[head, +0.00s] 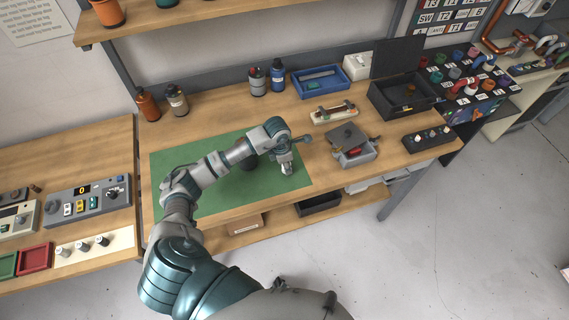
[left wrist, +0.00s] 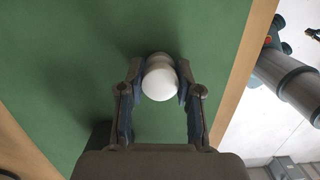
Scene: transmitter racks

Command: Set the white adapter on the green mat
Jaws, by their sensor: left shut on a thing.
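The white adapter (left wrist: 160,80) shows in the left wrist view as a smooth rounded piece between my fingertips. My left gripper (left wrist: 160,72) is shut on it, one finger on each side. In the head view the left gripper (head: 287,168) points down over the right part of the green mat (head: 240,192). The mat also fills most of the left wrist view (left wrist: 60,60). I cannot tell whether the adapter touches the mat or hangs just above it. In the head view the adapter is hard to tell from the gripper. My right gripper is not in view.
A blue tray (head: 318,80) and several bottles (head: 277,75) stand at the back.

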